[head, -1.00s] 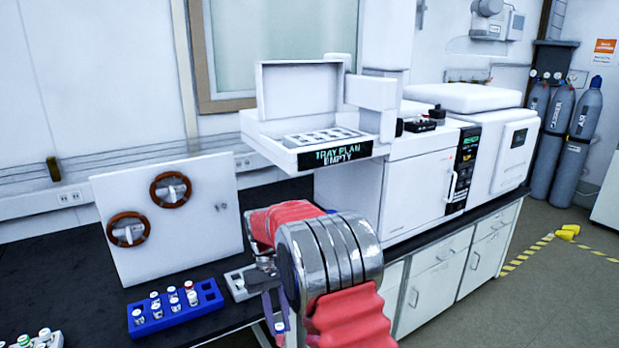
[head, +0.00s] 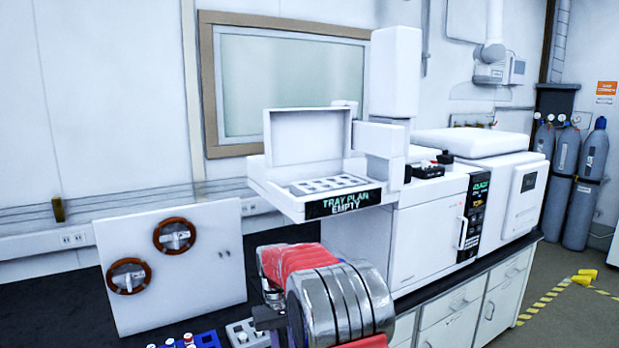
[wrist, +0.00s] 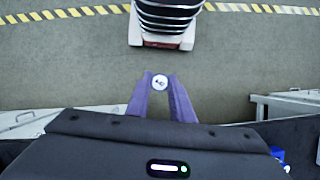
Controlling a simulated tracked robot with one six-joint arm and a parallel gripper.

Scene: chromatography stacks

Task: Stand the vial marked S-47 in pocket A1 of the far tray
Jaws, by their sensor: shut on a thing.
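My gripper (wrist: 160,92) shows in the wrist view with its purple fingers shut on a white-capped vial (wrist: 159,81). The cap bears a small dark mark too small to read. The vial is seen from above, over the grey floor, and its body is hidden below the cap. In the head view my fingers and the vial are out of frame. No pocket letters are legible.
A blue rack (head: 208,338) with capped vials and a grey tray block (head: 233,331) lie on the black bench at the bottom edge. A white panel (head: 210,240) with two brown-ringed handles stands at left. A white column (head: 396,75) rises right of the raised tray.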

